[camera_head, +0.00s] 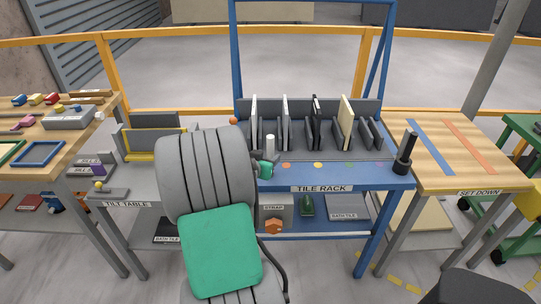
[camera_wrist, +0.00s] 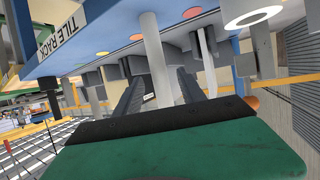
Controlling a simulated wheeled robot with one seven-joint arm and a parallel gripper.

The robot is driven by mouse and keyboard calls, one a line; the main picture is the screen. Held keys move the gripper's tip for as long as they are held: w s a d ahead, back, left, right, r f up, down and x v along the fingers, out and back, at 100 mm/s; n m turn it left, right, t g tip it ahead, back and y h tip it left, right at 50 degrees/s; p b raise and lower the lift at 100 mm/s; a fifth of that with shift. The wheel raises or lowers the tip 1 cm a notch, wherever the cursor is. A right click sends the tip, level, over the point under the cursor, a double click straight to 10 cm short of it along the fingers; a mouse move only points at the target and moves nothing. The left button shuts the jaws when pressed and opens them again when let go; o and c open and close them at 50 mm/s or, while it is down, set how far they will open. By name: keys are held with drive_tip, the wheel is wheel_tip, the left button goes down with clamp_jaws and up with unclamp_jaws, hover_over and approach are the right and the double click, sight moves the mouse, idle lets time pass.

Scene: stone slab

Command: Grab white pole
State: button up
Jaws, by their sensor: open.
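The white pole (camera_head: 270,146) is a short upright cylinder at the front of the blue tile rack (camera_head: 375,178). It also shows in the wrist view (camera_wrist: 152,45), running down between the two dark fingers of my gripper (camera_wrist: 162,76). The fingers are apart, one on each side of the pole, with visible space beside it; I cannot tell whether either touches. In the head view my grey arm with its green panel hides most of the gripper. A small green piece (camera_head: 265,168) shows by the pole's base; I cannot tell what it is.
Several upright tiles (camera_head: 286,122) stand in slots just behind the pole. A black post (camera_head: 404,155) stands at the rack's right end. The tilt table (camera_head: 125,190) is at left, and the wooden set-down table (camera_head: 485,178) at right has clear room.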

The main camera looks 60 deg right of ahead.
sight(269, 156)
drive_tip(key=x, duration=0.3)
drive_tip(key=shift+d+f, duration=0.25)
drive_tip(key=shift+a, duration=0.1)
clamp_jaws()
idle(0.4)
